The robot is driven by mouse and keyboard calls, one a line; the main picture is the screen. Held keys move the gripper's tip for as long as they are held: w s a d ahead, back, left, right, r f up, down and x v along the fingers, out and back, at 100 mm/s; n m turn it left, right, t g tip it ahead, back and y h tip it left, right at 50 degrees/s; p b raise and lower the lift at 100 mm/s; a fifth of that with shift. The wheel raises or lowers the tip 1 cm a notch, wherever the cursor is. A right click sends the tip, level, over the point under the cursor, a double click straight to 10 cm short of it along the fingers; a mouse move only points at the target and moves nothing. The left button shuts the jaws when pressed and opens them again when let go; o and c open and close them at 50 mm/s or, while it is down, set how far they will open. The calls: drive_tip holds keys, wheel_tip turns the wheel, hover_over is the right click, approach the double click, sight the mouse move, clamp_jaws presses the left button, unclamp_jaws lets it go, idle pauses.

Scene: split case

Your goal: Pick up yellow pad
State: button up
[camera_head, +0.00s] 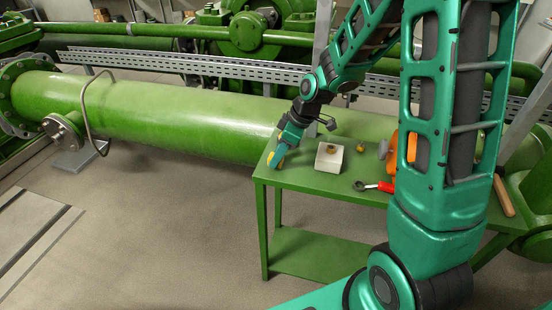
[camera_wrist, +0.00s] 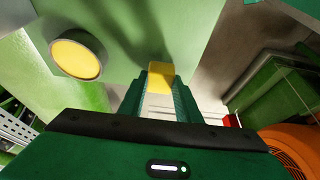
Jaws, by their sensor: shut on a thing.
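My gripper (camera_wrist: 161,84) is shut on the yellow pad (camera_wrist: 160,76), a small flat-sided yellow block between its fingertips in the wrist view. In the head view my gripper (camera_head: 280,156) points down over the left end of the green table, and a bit of yellow shows at its tips. Whether the pad touches the tabletop is unclear. A round yellow disc in a grey rim (camera_wrist: 76,58) lies to the left of the fingers in the wrist view, apart from them.
On the green table (camera_head: 310,183), a white block (camera_head: 329,158) with a brassy round part stands right of my gripper. Further right are a small brassy knob (camera_head: 361,147), a red-handled tool (camera_head: 375,187) and an orange thing (camera_head: 393,155). A large green pipe (camera_head: 180,115) runs behind.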

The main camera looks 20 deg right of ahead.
wheel_tip(320, 180, up, 3)
drive_tip(key=shift+r, duration=0.1)
drive_tip(key=s+a+r, duration=0.6)
drive_tip(key=s+a, duration=0.1)
drive_tip(key=a, duration=0.2)
drive_tip(key=shift+s+r, duration=0.2)
drive_tip(key=shift+r, duration=0.15)
drive_tip(key=shift+o, duration=1.1)
drive_tip(key=shift+c, duration=0.6)
drive_tip(key=shift+a, duration=0.1)
